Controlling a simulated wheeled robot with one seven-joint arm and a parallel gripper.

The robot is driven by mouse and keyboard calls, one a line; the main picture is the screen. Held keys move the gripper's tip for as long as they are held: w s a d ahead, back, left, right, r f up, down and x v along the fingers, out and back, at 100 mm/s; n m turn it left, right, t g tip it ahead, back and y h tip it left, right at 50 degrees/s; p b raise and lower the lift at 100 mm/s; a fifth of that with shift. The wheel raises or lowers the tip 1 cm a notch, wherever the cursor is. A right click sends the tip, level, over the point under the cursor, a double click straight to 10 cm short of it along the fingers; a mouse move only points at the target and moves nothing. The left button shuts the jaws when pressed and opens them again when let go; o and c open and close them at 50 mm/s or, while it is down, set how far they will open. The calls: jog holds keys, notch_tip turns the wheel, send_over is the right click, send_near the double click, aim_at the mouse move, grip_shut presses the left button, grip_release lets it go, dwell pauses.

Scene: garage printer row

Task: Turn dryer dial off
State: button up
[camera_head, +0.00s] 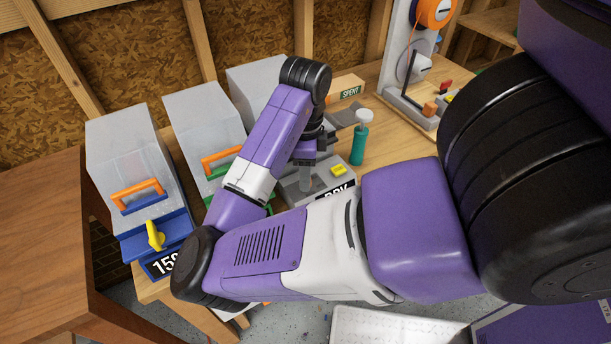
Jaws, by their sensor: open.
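A grey unit (296,192) stands on the bench below my gripper, with a partly hidden label reading "DRY" (336,190). A small yellow part (338,169) sits on its top; I cannot tell whether it is a dial or a button. My gripper (306,178) is open and points down over this unit, left of the yellow part. My arm hides much of the unit's front and left side. At the far left, a blue-fronted box has a yellow dial (155,235) above a partly cut-off label that seems to start with "15" (162,265).
Clear-topped boxes (123,148) with orange handles stand in a row, partly behind my arm. A teal bottle (359,145) stands close right of my gripper. A box marked "SPENT" (347,90) and a printer with an orange spool (435,12) are behind. A brown cabinet (42,240) is left.

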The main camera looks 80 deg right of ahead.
jog(key=shift+f, duration=0.85)
grip_shut()
